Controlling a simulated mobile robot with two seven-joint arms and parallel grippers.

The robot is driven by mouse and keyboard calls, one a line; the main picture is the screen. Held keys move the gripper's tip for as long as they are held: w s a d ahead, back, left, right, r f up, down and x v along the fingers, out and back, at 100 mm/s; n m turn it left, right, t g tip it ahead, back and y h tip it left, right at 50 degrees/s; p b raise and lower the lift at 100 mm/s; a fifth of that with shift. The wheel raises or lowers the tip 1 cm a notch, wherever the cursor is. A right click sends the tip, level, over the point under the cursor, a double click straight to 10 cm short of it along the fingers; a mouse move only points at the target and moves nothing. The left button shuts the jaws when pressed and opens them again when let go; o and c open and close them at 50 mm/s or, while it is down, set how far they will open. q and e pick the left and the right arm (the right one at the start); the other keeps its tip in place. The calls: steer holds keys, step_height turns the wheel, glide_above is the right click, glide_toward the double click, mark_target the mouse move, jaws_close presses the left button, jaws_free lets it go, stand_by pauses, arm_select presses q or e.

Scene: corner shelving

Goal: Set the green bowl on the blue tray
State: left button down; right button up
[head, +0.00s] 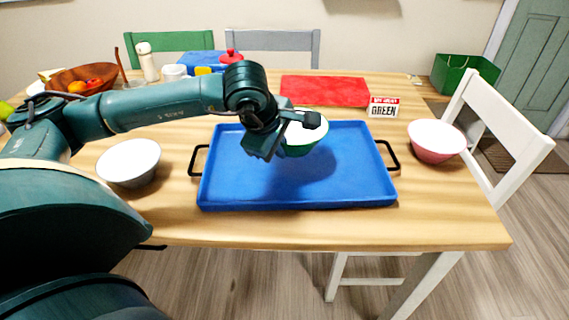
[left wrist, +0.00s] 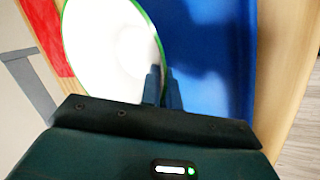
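The green bowl (head: 303,148), white inside, is over the back middle of the blue tray (head: 230,185) in the head view. My left gripper (head: 283,140) is at the bowl's near left side. In the left wrist view, my left gripper's fingers (left wrist: 163,88) are close together with the rim of the green bowl (left wrist: 110,50) between them, and the blue tray (left wrist: 215,60) lies beyond. A shadow falls on the tray below the bowl. The bowl looks slightly above the tray, but its underside contact is not clear. My right gripper is not in view.
A white bowl (head: 130,162) stands left of the tray and a pink bowl (head: 437,141) right of it. A red mat (head: 325,91) and a small sign (head: 383,107) lie behind. A wooden fruit bowl (head: 100,73) is at the back left. The tray's front is empty.

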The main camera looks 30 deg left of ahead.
arm_select(q)
steer(key=shift+f, duration=0.65)
step_height(320, 180, down, 3)
steer(key=shift+f, duration=0.1)
steer(key=shift+b, duration=0.45)
steer(key=c, duration=2.1)
jaws_free()
steer(key=shift+f, duration=0.1)
steer(key=o, duration=0.5)
steer(key=shift+c, duration=0.2)
